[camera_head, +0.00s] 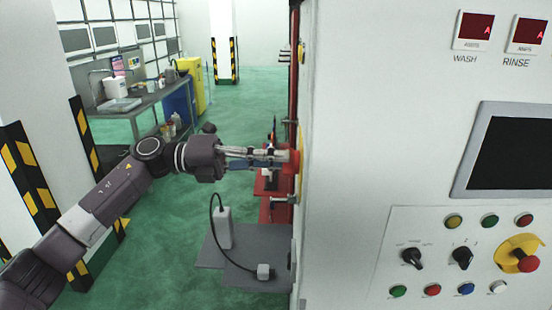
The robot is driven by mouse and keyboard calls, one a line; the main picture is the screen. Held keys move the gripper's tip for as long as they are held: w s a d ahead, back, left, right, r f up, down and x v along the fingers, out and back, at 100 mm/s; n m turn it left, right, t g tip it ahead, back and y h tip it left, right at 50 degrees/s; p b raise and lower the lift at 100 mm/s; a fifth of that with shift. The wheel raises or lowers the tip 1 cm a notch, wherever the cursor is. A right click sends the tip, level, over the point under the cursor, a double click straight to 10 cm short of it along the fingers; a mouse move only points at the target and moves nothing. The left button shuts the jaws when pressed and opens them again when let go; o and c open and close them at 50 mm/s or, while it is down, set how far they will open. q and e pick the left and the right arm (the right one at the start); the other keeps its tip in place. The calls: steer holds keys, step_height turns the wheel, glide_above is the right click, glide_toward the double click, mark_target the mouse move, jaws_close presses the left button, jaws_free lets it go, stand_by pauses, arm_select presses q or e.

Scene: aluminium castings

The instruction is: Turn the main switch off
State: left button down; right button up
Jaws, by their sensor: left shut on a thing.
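The main switch is a red handle (293,160) on a yellow plate (301,148), on the left side face of the white machine cabinet. I see it nearly edge-on, so its angle is hard to tell. My left arm reaches in from the left, and my left gripper (284,157) is at the red handle with its fingers shut on it. The fingers partly hide the handle. My right gripper is not in view.
The white cabinet (360,130) fills the right side, with a dark screen (507,150), an emergency stop (520,258) and knobs on its front. A grey shelf (230,255) lies below my gripper. A workbench (150,97) and striped posts stand left. Green floor is open behind.

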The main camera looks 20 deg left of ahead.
arm_select(q)
steer(key=c, duration=2)
jaws_free()
steer(key=v, duration=1.2)
steer(key=shift+a, duration=0.1)
